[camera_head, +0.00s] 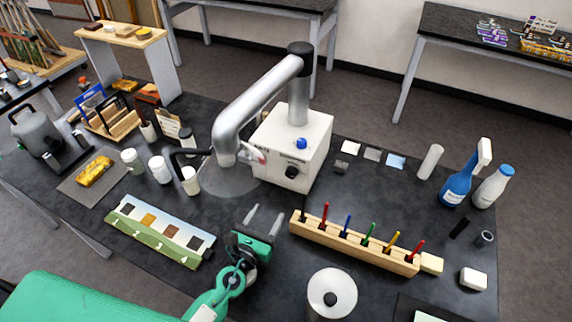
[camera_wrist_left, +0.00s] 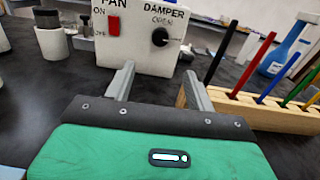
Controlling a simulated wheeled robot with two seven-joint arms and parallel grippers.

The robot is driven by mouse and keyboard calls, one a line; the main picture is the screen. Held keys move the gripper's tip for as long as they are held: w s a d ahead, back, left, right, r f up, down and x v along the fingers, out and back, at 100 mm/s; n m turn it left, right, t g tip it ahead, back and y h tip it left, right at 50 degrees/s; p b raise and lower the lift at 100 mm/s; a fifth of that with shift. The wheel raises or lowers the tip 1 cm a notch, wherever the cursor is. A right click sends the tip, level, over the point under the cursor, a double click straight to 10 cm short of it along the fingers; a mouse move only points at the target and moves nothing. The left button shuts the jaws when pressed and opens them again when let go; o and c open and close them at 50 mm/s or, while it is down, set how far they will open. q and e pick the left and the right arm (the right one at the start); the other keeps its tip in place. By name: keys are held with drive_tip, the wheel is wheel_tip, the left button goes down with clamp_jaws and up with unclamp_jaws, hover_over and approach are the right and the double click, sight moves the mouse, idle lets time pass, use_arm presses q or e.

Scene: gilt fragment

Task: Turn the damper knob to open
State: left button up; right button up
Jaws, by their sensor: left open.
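The damper knob (camera_head: 292,173) is a round black knob on the front of a white fume extractor box (camera_head: 312,135). In the left wrist view the knob (camera_wrist_left: 160,37) sits under the words DAMPER and OPEN, with a small light mark at its right side. My left gripper (camera_head: 264,218) is open and empty, low over the table in front of the box. In the left wrist view its two grey fingers (camera_wrist_left: 159,74) point toward the box, apart from the knob, which shows beyond and between them. My right gripper is not in view.
A red fan switch (camera_wrist_left: 113,25) is left of the knob. A grey extractor arm (camera_head: 262,92) rises from the box and bends down to its left. A wooden rack (camera_head: 350,243) with coloured tools stands right of my gripper. A colour-swatch board (camera_head: 158,231) lies left.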

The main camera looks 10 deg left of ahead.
use_arm(q)
drive_tip(key=p, duration=0.3)
approach(290, 175)
drive_tip(key=w, duration=0.2)
drive_tip(key=w+d, duration=0.1)
drive_tip(key=w, duration=0.4)
drive_tip(key=shift+w+d+f, duration=0.1)
drive_tip(key=shift+w+d, duration=0.2)
drive_tip(key=shift+w, duration=0.35)
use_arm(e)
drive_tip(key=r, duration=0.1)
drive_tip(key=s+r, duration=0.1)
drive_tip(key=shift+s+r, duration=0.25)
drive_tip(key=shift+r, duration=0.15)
use_arm(q)
drive_tip(key=shift+c, duration=0.6)
drive_tip(key=c, duration=0.9)
drive_tip(key=shift+o, duration=0.2)
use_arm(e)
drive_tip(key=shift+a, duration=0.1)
